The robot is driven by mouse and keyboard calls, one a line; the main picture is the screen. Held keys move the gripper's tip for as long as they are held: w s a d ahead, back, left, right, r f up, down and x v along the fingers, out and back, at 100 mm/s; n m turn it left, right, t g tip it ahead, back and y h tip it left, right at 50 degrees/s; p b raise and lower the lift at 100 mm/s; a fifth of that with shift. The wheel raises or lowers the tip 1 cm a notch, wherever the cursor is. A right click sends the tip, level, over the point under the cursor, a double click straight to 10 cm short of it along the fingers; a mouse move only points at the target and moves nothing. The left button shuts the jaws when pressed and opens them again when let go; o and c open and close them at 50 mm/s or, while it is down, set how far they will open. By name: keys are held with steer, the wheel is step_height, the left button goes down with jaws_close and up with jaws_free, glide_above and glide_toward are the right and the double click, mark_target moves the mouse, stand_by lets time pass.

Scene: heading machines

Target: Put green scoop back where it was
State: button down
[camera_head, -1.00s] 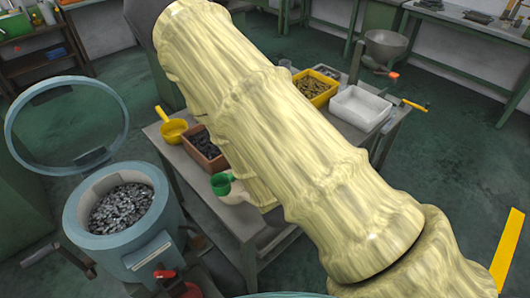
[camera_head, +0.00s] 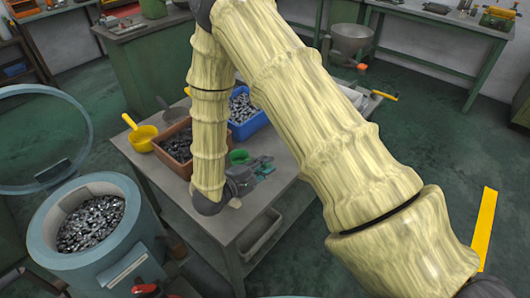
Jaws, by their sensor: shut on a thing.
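My gripper (camera_head: 256,170) is at the end of my arm, right beside the scoop. It is shut on the green scoop; a teal-green piece also shows near its fingers. The fingers are small in the picture, and their exact grip on the scoop is hard to make out. I cannot tell whether the scoop touches the table.
A brown bin (camera_head: 172,146) of dark parts and a blue bin (camera_head: 246,127) of metal parts stand on the table. A yellow scoop (camera_head: 141,137) is at its left edge. A round blue-grey drum (camera_head: 92,226) of metal pieces stands left. My arm hides much of the table.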

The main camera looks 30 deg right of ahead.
steer(key=shift+s+d+f+m+g+h, duration=0.15)
steer(key=shift+s+d+m+g+h, duration=0.2)
steer(key=shift+m+g, duration=0.2)
steer(key=shift+w+d+f+p, duration=0.8)
steer(key=shift+w+d, duration=0.6)
steer(key=shift+d, duration=0.75)
steer(key=shift+w+d+f+p, duration=0.55)
steer(key=shift+w+d+p, duration=0.7)
steer(key=shift+d, duration=0.9)
steer(key=shift+w+d+f+p, duration=0.75)
steer(key=shift+w+d, duration=0.8)
steer(key=shift+d, duration=0.6)
steer(key=shift+f, duration=0.6)
steer(key=c, duration=1.3)
jaws_free()
